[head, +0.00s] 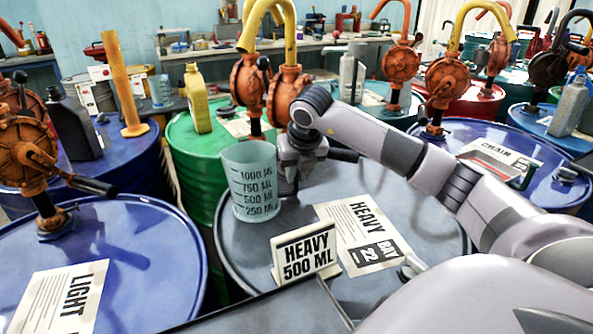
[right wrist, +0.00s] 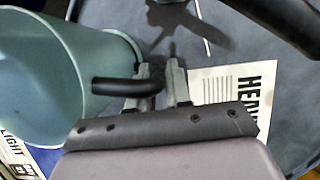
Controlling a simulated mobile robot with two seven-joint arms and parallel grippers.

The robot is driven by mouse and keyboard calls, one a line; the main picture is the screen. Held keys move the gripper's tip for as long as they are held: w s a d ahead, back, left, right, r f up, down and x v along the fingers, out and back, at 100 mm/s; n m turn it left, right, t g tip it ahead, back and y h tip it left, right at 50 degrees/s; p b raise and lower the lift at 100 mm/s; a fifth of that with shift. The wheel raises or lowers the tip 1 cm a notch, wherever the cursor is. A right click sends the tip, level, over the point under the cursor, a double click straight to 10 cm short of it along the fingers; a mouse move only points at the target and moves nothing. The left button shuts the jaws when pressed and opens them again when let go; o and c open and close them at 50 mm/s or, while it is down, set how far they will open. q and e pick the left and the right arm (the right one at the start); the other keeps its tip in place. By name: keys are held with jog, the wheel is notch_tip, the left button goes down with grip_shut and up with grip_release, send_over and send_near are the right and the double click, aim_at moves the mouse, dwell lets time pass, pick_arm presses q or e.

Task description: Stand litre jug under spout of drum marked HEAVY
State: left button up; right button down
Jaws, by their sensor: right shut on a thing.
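The translucent teal litre jug (head: 253,185), marked 250 to 1000 ML, is upright at the left part of the grey HEAVY drum's lid (head: 422,225). I cannot tell whether its base touches the lid. My right gripper (head: 290,178) is shut on the jug's dark handle, at the jug's right side. In the right wrist view the jug (right wrist: 60,75) fills the left, with its dark handle (right wrist: 118,87) reaching the fingers (right wrist: 162,88). An orange pump (head: 287,90) with a yellow spout pipe (head: 290,28) rises behind; my arm hides its base. My left gripper is out of view.
A HEAVY 500 ML card (head: 305,252) and a HEAVY label (head: 362,236) are on the lid in front. The blue LIGHT drum (head: 130,235) is left, the green drum (head: 192,150) behind. A yellow bottle (head: 197,100) stands on the green drum.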

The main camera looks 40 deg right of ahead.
jog(key=c, duration=1.1)
grip_release()
jog(key=shift+o, duration=0.2)
jog(key=v, duration=1.2)
jog(key=shift+a, duration=0.1)
